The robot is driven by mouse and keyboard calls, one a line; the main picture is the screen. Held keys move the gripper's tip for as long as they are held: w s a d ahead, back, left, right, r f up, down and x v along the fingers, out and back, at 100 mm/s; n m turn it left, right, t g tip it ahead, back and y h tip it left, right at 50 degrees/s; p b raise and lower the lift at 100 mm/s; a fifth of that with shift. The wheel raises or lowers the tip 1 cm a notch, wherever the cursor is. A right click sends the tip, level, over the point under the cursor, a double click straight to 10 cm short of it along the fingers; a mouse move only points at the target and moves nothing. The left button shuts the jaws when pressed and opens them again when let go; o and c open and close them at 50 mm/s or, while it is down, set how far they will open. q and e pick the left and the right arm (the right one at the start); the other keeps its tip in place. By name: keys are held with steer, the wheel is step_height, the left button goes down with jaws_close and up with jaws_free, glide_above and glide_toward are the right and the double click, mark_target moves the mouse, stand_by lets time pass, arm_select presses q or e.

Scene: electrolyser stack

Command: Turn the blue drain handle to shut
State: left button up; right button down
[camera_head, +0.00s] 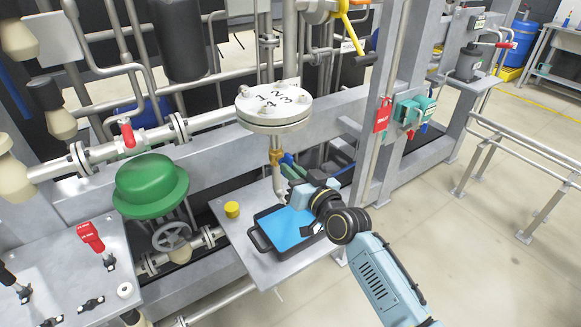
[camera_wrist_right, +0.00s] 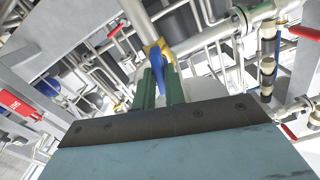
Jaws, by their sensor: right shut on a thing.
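The blue drain handle (camera_head: 288,159) sits on a brass valve (camera_head: 276,157) in the vertical pipe below the round white flanged vessel (camera_head: 274,106). It points away from the pipe, toward the lower right in the head view. My right gripper (camera_head: 290,170) has come in from the lower right and its green fingers are shut on the handle. In the right wrist view the blue handle (camera_wrist_right: 156,62) lies between the two green fingers (camera_wrist_right: 159,80), with the brass valve (camera_wrist_right: 153,46) just beyond. The fingers hide part of the handle. My left gripper is out of view.
A black tray with blue inside (camera_head: 268,247) stands below the valve on a grey shelf (camera_head: 245,262), near a yellow cap (camera_head: 232,210). A green dome (camera_head: 150,184) and a red-handled valve (camera_head: 127,133) are to the left. A frame post with a red tag (camera_head: 382,115) rises close on the right.

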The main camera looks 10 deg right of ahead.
steer(key=shift+m, duration=0.9)
